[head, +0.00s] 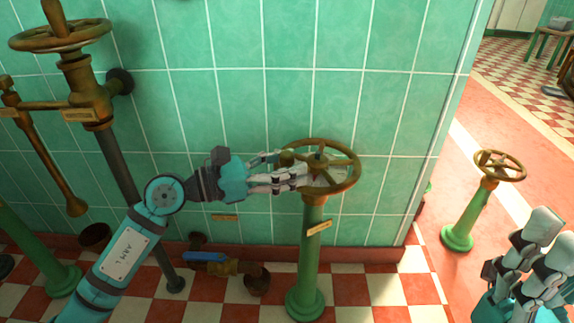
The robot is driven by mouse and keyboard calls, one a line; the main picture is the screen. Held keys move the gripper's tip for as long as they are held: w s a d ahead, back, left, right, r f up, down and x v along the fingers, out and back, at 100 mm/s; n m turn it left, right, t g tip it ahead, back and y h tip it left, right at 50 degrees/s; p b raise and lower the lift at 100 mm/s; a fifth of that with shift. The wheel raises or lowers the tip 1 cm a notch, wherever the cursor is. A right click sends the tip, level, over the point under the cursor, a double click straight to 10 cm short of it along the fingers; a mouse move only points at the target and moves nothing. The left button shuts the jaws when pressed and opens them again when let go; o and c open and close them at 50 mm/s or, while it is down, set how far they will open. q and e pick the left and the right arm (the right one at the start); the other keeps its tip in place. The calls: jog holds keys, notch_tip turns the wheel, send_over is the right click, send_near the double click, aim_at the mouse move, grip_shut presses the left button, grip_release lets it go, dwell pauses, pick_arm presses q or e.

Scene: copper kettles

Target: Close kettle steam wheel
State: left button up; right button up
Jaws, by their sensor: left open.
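A brass handwheel (345,184) sits level on top of a green post (308,255) in front of the tiled wall, in the middle of the head view. The post carries a small tag (319,227) that I cannot read. My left gripper (290,170) reaches in from the left. Its open fingers are at the wheel's left side and overlap the rim and spokes in the picture; I cannot tell whether they touch. They hide part of the left rim. My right gripper (541,243) is at the lower right, away from this wheel, with its fingers pointing up.
A second handwheel (499,165) stands on a green post at the right. A larger handwheel (60,35) tops a pipe at the upper left, beside a brass lever (45,155). A blue-handled valve (206,257) sits low by the wall. Red floor (450,180) lies open at the right.

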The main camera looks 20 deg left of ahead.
pick_arm(q)
jog(key=shift+c, duration=0.3)
jog(key=c, duration=0.9)
grip_shut()
jog(key=shift+w+d+f, duration=0.1)
jog(key=shift+d, duration=0.05)
